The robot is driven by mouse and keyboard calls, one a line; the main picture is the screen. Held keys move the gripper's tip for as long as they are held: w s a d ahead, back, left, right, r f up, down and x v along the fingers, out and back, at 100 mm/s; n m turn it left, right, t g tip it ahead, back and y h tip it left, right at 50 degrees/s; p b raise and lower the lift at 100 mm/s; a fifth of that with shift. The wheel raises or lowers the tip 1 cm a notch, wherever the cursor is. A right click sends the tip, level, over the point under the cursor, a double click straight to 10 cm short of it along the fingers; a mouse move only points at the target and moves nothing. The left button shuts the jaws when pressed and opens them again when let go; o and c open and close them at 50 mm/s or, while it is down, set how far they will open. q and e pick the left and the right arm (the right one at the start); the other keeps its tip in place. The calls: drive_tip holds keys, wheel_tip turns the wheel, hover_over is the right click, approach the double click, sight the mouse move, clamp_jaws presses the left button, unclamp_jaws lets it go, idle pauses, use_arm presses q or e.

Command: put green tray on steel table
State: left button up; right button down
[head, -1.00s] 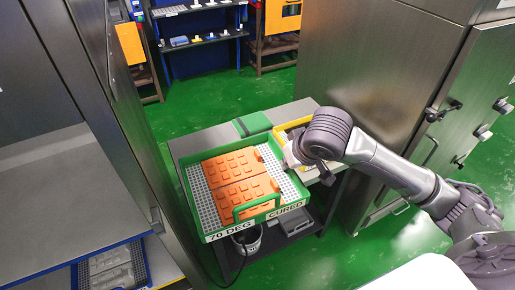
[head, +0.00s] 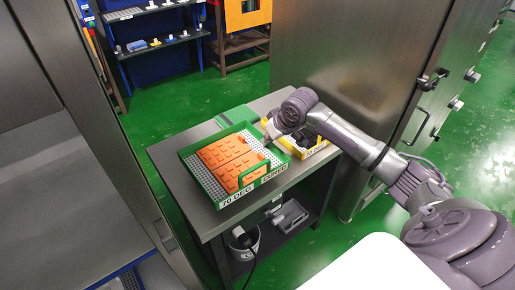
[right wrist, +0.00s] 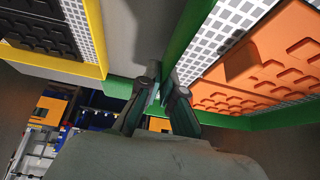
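The green tray (head: 187,165) has a grey grid floor, carries orange moulded pieces (head: 231,160) and is labelled 70 DEG CURED. It is level over the steel table (head: 168,150), resting on it or very close above; the contact is hidden. My right gripper (head: 268,138) is at the tray's right side wall. In the right wrist view its two fingers (right wrist: 163,88) close on the green tray wall (right wrist: 190,35) from both sides. My left gripper is not in view.
A yellow tray (head: 318,148) with dark pieces stands right of the green tray, close beside it. A flat green piece (head: 236,114) lies behind. A bucket (head: 243,242) and a grey bin (head: 290,216) are on the lower shelf. A steel cabinet (head: 340,80) stands at right.

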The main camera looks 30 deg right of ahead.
sight(256, 141)
drive_tip(key=w, duration=0.1)
drive_tip(key=w+a+f, duration=0.1)
drive_tip(key=w+f, duration=0.1)
drive_tip(key=shift+w+a, duration=0.15)
drive_tip(key=shift+a, duration=0.25)
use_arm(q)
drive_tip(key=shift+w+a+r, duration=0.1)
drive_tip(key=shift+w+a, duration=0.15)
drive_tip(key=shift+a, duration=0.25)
use_arm(e)
drive_tip(key=shift+f, duration=2)
drive_tip(key=c, duration=1.3)
unclamp_jaws()
drive_tip(key=shift+f, duration=0.1)
use_arm(q)
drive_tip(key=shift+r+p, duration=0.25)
drive_tip(key=shift+p, duration=0.05)
use_arm(e)
drive_tip(key=v, duration=1.2)
